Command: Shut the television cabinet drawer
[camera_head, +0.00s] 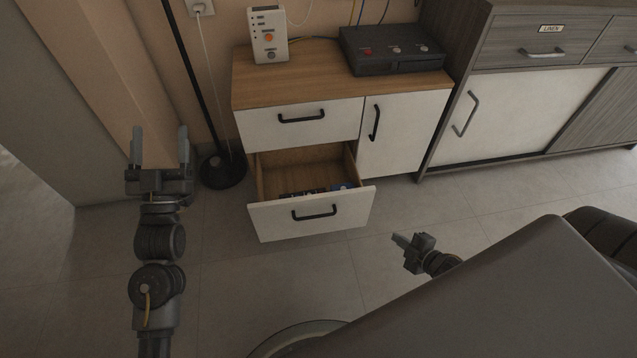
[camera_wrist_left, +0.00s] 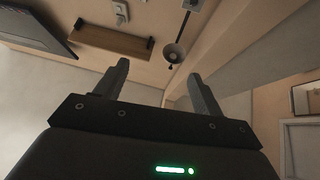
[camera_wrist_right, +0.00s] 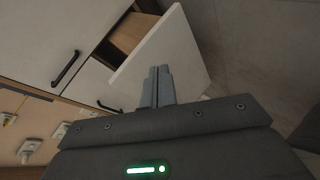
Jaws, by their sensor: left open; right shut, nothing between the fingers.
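The television cabinet (camera_head: 300,85) has a wood top and white fronts. Its lower drawer (camera_head: 275,222) is pulled well out, with a black handle (camera_head: 314,213) and a few small dark and blue items inside. The upper drawer (camera_head: 258,130) and the side door (camera_head: 405,130) are shut. My left gripper (camera_head: 160,150) is open and empty, left of the cabinet and apart from it. My right gripper (camera_head: 403,241) is shut and empty, right of the open drawer's front. In the right wrist view its closed fingers (camera_wrist_right: 157,75) overlap the drawer front (camera_wrist_right: 185,60); contact cannot be told.
A black box (camera_head: 390,55) and a white device (camera_head: 268,35) stand on the cabinet top. A lamp stand (camera_head: 222,168) stands between my left gripper and the cabinet. A grey cabinet (camera_head: 500,110) is at the right. The floor before the drawer is clear.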

